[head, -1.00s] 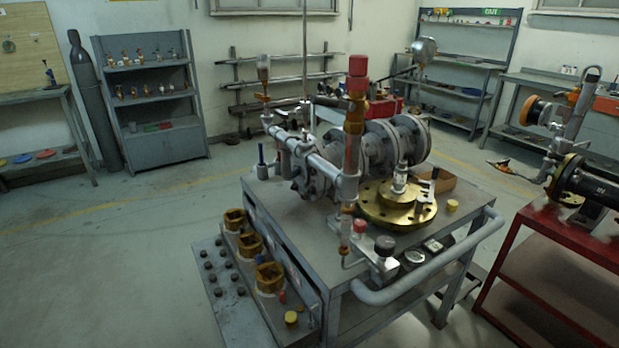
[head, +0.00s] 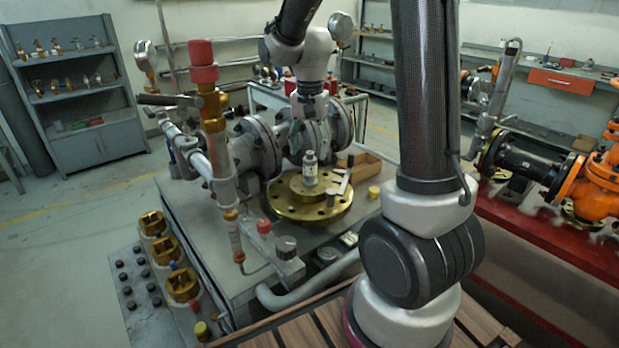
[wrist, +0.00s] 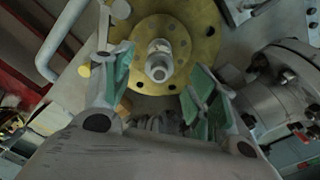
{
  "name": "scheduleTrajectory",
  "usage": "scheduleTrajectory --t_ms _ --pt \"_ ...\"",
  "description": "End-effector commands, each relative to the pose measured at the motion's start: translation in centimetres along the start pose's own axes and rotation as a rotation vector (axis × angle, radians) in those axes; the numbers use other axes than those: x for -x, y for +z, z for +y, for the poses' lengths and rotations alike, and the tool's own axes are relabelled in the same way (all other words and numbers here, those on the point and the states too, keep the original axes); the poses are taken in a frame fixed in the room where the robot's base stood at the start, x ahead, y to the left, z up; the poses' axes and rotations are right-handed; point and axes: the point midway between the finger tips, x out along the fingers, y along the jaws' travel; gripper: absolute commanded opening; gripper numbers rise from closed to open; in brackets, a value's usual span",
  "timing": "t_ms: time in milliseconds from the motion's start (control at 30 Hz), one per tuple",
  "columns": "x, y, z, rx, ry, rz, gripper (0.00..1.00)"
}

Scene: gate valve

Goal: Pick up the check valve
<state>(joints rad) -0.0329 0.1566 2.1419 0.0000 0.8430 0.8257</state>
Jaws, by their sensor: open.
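The check valve (head: 310,168) is a small silver fitting with a pale label, standing upright on a stepped brass flange (head: 290,205) on the grey workbench (head: 225,265). In the wrist view, the check valve (wrist: 158,62) is seen end-on above the brass flange (wrist: 205,45). My gripper (wrist: 158,82) is open, its green-padded fingers spread to either side of the valve in the picture. The valve appears between and beyond them, apart from both. In the head view, my gripper comes down from above behind the flange and is hard to make out against the grey pipework.
Large grey flanged pipework (head: 258,150) stands behind the flange, close to my gripper. A tall red-capped pipe (head: 213,110) rises at the left. A small wooden tray (head: 362,168) and a yellow cap (head: 374,192) lie to the right. A bench handle (head: 300,300) curves along the front.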

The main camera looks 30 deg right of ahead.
Motion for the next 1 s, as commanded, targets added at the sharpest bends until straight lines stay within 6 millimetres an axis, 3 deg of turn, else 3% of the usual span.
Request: scheduleTrajectory --t_ms 400,733,1000 --pt "-5.9 -0.2 0.1 0.002 0.003 -0.002 0.58" --pt "-6.8 -0.2 0.0 0.003 0.000 0.000 0.58" --pt "-6.8 -0.2 0.0 0.003 0.000 0.000 0.09"
